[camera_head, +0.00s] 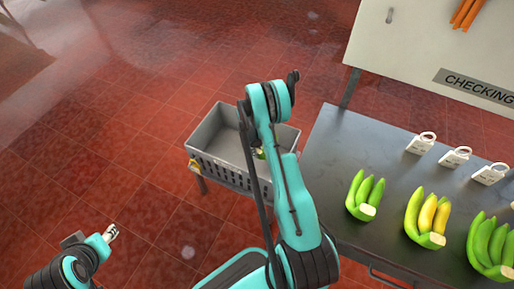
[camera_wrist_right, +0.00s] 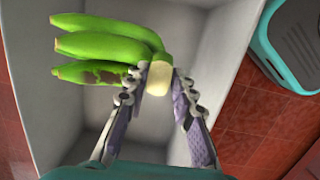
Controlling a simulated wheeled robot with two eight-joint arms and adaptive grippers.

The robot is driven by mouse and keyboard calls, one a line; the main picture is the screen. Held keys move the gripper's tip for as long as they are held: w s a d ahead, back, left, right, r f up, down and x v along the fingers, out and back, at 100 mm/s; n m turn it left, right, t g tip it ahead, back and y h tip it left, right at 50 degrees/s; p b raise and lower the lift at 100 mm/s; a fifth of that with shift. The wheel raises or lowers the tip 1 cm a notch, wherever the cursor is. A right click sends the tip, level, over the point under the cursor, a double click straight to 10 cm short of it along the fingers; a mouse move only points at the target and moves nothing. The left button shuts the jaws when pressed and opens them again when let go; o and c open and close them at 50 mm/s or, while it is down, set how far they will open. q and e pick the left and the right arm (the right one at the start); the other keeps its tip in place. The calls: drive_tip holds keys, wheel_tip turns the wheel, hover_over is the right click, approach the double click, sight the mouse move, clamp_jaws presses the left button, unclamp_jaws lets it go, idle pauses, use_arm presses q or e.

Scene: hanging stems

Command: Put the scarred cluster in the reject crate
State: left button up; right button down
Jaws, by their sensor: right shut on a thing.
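The scarred cluster (camera_wrist_right: 105,46) is several green bananas with a brown patch on the lowest one in the right wrist view. My right gripper (camera_wrist_right: 160,85) is shut on its pale crown. In the head view only a bit of the cluster (camera_head: 261,154) shows past my right arm. It is over or inside the grey crate (camera_head: 207,124); its height above the crate floor is hard to tell. The crate's pale walls (camera_wrist_right: 215,48) surround the cluster in the right wrist view. My left gripper (camera_head: 111,232) is empty at lower left, away from the crate; its jaw opening is unclear.
A dark table (camera_head: 325,135) right of the crate carries three banana clusters, one partly yellow (camera_head: 426,217), with white tags (camera_head: 421,143) behind them. A white board marked CHECKING (camera_head: 478,85) stands beyond. A yellow tag (camera_head: 195,166) is on the crate. Red tiled floor is clear at left.

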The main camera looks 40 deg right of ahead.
wheel_tip(320, 180, down, 14)
drive_tip(key=b, duration=0.4)
idle(0.5)
drive_tip(key=shift+f, duration=0.45)
idle(0.5)
drive_tip(key=c, duration=1.2)
unclamp_jaws()
